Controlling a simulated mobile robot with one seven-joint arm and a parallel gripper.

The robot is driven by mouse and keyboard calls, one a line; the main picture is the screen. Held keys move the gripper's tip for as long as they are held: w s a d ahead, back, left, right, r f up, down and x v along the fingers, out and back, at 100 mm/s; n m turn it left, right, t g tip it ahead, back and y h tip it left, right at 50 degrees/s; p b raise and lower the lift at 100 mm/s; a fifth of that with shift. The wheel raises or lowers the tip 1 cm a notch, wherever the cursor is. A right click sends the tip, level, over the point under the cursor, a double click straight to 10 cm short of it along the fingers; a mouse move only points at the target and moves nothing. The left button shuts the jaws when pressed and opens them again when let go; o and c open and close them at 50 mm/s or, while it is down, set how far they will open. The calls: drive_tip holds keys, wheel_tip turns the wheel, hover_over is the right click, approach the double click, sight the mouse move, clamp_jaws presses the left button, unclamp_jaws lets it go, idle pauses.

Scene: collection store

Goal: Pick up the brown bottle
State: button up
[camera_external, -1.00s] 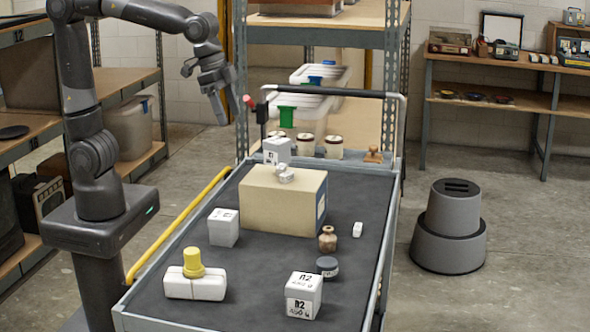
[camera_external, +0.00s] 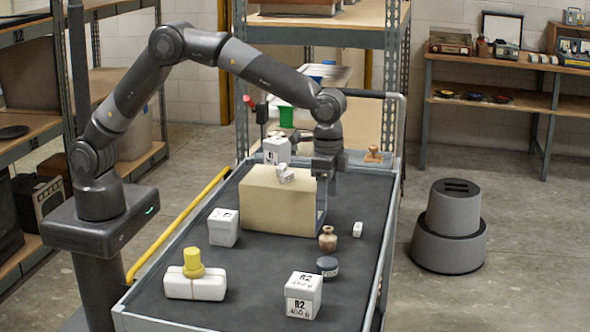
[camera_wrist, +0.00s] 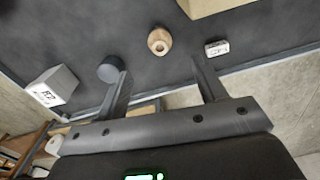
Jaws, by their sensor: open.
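The small brown bottle (camera_external: 327,239) with a pale neck stands upright on the dark cart top, in front of the cardboard box's right end. In the wrist view the bottle (camera_wrist: 159,41) is seen from above, beyond and roughly between the two fingertips. My gripper (camera_external: 323,200) hangs pointing down beside the right end of the box, above and behind the bottle. In the wrist view my gripper (camera_wrist: 158,68) has its fingers spread wide with nothing between them. It does not touch the bottle.
The cardboard box (camera_external: 270,205) stands close to my gripper's left. A dark round jar (camera_external: 327,267) is in front of the bottle and a small white block (camera_external: 357,229) is to its right. A white cube (camera_external: 304,295) stands nearer the front. The cart's right rim (camera_external: 385,255) is close.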

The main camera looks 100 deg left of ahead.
sight(329, 228)
drive_tip(key=shift+w+d+f, duration=0.1)
drive_tip(key=shift+w+f, duration=0.15)
drive_tip(key=shift+f, duration=0.2)
wheel_tip(329, 228, down, 11)
drive_tip(key=shift+r, duration=0.1)
drive_tip(key=shift+c, duration=0.5)
drive_tip(key=c, duration=1)
